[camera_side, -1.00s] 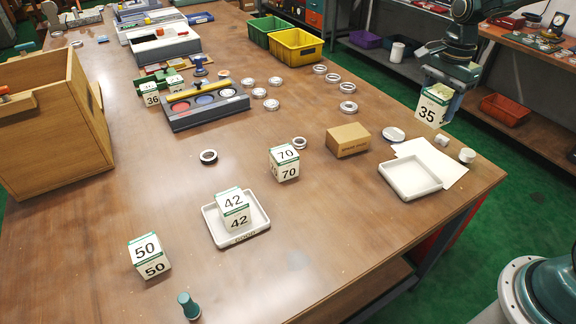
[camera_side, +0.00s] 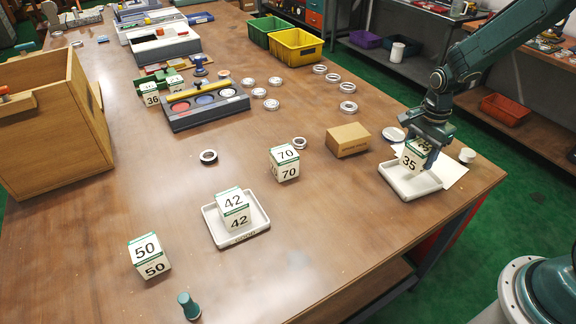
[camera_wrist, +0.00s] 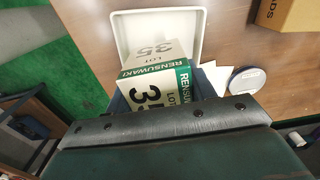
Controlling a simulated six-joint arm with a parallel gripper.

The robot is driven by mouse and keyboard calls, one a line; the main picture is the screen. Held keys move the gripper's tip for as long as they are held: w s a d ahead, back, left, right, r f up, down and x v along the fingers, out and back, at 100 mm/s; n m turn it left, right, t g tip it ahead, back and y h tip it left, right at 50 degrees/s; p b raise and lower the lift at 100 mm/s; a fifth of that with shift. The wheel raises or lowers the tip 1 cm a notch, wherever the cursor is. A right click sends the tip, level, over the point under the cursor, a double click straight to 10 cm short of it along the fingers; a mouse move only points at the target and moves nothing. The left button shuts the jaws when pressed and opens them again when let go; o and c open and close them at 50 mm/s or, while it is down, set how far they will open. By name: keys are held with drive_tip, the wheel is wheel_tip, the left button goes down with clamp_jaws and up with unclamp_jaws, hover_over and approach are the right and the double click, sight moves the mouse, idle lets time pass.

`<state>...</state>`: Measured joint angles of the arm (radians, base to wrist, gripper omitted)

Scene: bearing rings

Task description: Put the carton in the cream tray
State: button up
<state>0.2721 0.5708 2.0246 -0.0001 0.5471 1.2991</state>
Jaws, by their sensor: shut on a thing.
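The carton (camera_side: 410,161) marked 35 is white with a green band. My gripper (camera_side: 424,148) is shut on it and holds it over the right-hand cream tray (camera_side: 404,196) in the side view. The carton's lower edge is close to the tray floor; I cannot tell whether it touches. In the wrist view the carton (camera_wrist: 152,72) covers the near part of the tray (camera_wrist: 126,40), and the tray's far part shows empty.
A brown box (camera_side: 347,140) stands left of the tray, with a white round lid (camera_side: 392,133) behind. Another pale tray (camera_side: 258,228) holds a carton marked 42 (camera_side: 234,208). Cartons marked 70 (camera_side: 285,165) and 50 (camera_side: 150,257) stand on the open table.

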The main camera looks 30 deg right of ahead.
sight(423, 144)
drive_tip(key=shift+f, duration=0.15)
drive_tip(key=shift+f, duration=2.05)
drive_tip(key=shift+f, duration=0.1)
drive_tip(key=o, duration=1.4)
drive_tip(key=shift+o, duration=0.2)
wheel_tip(423, 144, up, 11)
drive_tip(key=shift+r, duration=0.6)
drive_tip(key=shift+r, duration=0.1)
